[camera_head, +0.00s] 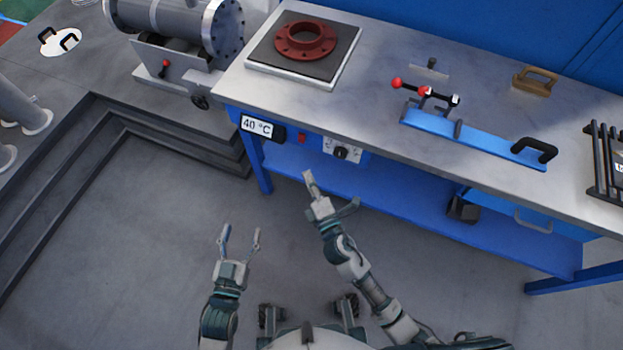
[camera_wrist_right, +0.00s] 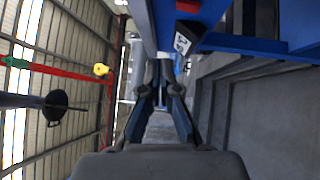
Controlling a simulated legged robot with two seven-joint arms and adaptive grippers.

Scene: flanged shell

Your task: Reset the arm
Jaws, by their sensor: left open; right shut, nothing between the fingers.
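My left gripper (camera_head: 240,240) is over the grey floor in the head view, its two fingers spread apart with nothing between them. My right gripper (camera_head: 309,180) is in front of the workbench's front edge, to the right of the left one. Its fingers are together and hold nothing. In the right wrist view the right gripper's fingers (camera_wrist_right: 160,75) point away from the camera and meet near the tips. Neither gripper touches anything.
The metal workbench (camera_head: 385,75) carries a red flange (camera_head: 306,40) on a dark plate, a blue fixture (camera_head: 470,137) with red-knobbed levers, and a brown handle (camera_head: 535,80). A flanged shell (camera_head: 180,25) stands at upper left. Open floor (camera_head: 130,220) lies left.

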